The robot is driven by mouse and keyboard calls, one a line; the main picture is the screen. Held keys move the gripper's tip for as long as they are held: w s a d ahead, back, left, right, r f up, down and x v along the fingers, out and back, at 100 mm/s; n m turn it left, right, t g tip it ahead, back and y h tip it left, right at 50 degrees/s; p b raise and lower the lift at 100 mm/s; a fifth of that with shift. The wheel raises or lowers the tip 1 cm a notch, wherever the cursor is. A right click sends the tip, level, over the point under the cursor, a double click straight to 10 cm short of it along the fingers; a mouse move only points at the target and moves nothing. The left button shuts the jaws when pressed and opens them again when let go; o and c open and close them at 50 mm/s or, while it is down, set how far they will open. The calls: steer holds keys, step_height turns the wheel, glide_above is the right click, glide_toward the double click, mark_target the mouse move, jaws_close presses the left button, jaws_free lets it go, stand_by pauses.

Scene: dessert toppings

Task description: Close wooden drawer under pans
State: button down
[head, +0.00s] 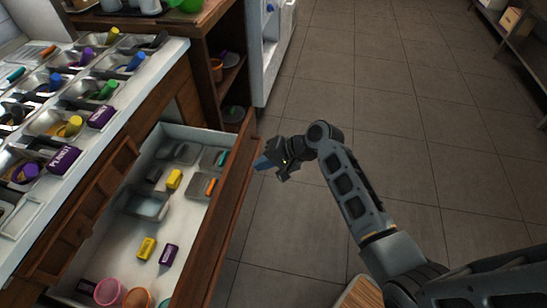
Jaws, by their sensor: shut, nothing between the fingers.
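The wooden drawer (239,189) stands pulled out from the counter, under the pans (66,126) on the countertop. Its front panel is brown wood and its inside is white. Inside lie yellow boxes (146,249), a purple box (169,255), small metal trays and a pink cup (109,291). My gripper (262,163) is shut and empty. It is at the outer side of the drawer front, near its far end. I cannot tell whether the fingertips touch the wood.
A wooden shelf unit (208,75) stands beyond the drawer, with a white appliance (262,50) to its right. A metal rack (505,40) is at the far right. The tiled floor (385,100) between them is clear. Another wooden panel (85,225) sticks out left of the drawer.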

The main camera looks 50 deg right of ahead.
steer(key=shift+w+a+f, duration=0.25)
steer(key=shift+w+a, duration=0.2)
steer(key=shift+w, duration=0.35)
steer(key=shift+w+a+f, duration=0.2)
steer(key=shift+w+a, duration=0.3)
steer(key=shift+w, duration=0.3)
steer(key=shift+w+a+f, duration=0.25)
steer(key=shift+w+a, duration=0.2)
steer(key=shift+w, duration=0.35)
steer(key=w+a+b, duration=0.6)
steer(key=w+a, duration=0.1)
steer(key=w, duration=0.6)
steer(key=w+a+b, duration=0.7)
steer(key=w+a, duration=0.1)
steer(key=w, duration=0.5)
steer(key=shift+w+a+r, duration=0.2)
steer(key=shift+w+a, duration=0.05)
steer(key=shift+r, duration=0.1)
